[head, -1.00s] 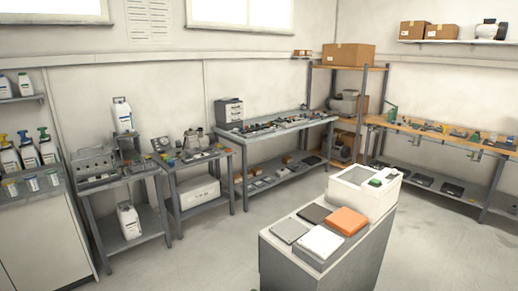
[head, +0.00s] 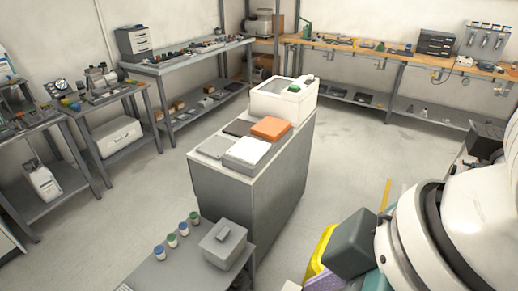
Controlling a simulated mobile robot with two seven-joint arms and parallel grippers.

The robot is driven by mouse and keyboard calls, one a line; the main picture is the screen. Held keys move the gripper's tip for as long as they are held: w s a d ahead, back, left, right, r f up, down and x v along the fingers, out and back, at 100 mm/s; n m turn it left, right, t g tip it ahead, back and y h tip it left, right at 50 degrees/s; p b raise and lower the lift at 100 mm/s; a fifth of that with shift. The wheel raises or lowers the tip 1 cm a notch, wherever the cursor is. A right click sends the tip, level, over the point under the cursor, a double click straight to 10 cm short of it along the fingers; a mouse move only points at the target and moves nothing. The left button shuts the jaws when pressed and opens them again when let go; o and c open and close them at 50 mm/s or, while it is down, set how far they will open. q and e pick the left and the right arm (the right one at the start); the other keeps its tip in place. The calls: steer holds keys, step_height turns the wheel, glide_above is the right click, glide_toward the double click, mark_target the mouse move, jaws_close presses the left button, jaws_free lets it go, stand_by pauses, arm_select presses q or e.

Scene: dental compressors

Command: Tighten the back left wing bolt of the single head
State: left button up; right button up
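A small metal machine (head: 101,78), possibly a compressor head, stands on a grey bench at the left. It is too small and far for me to tell whether it is the single head, and no wing bolts can be made out. Neither of my grippers shows clearly. A white and black rounded part, probably of my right arm, fills the lower right corner.
A grey cabinet (head: 222,195) stands mid-room with an orange case (head: 271,128) and a white box-like unit (head: 284,98) on top. A low grey table (head: 165,272) holds several small jars and a grey box (head: 225,244). Floor is open right of the cabinet.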

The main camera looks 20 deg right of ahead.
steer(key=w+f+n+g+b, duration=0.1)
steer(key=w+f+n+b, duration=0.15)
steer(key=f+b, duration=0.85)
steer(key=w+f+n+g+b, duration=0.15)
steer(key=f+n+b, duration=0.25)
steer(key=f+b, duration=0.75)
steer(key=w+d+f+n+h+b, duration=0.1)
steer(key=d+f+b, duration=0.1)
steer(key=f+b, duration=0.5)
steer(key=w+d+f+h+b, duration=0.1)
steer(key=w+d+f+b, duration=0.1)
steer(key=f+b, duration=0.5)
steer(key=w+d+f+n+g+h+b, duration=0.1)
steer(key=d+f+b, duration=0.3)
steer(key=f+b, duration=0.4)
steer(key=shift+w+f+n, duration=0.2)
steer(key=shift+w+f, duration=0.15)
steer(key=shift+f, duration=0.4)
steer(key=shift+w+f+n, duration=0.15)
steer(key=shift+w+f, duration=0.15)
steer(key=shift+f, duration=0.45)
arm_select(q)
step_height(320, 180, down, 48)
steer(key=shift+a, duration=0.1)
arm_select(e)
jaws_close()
